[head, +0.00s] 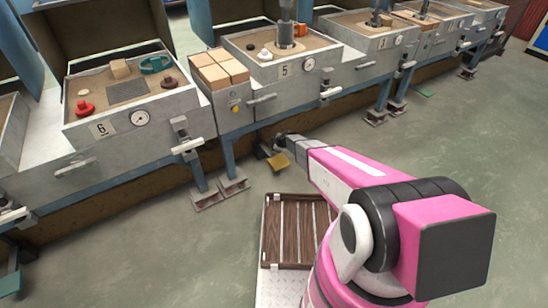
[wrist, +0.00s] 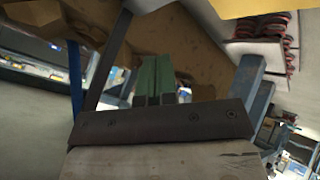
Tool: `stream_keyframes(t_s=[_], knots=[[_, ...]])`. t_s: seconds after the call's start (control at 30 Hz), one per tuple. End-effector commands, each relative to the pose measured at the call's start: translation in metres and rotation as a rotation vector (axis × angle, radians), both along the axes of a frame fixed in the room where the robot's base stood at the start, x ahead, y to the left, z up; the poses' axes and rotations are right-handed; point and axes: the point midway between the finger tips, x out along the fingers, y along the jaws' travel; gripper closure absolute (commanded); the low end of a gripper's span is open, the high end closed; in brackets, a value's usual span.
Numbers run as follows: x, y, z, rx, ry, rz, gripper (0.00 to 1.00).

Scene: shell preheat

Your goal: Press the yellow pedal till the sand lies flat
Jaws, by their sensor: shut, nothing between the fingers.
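The yellow pedal (head: 279,161) sits low near the floor, below the station marked 5, in the head view. A yellow surface, likely the pedal, shows cut off at the top right of the wrist view (wrist: 245,7). My gripper (head: 281,139) is beside the pedal's upper edge, partly hidden; I cannot tell whether it touches. In the wrist view its two green fingers (wrist: 158,62) lie together, shut and empty. Tan sand (head: 247,42) fills the tray of station 5, around a dark upright cylinder. Whether that sand is flat is hard to tell.
Station 6 (head: 99,128) stands at the left, with blocks and a red knob on its sand. Steel feet (head: 206,196) stand left of the pedal. A slatted wooden pallet (head: 291,257) lies near my arm. Floor to the right (head: 465,160) is clear.

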Motion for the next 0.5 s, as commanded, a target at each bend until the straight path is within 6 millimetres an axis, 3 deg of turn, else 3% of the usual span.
stream_keyframes(t_s=[0.37, 0.5], knots=[[0.0000, 0.0001, 0.0007, 0.000, 0.000, 0.000, 1.00], [0.0002, 0.0004, 0.0092, 0.000, -0.001, 0.000, 1.00]])
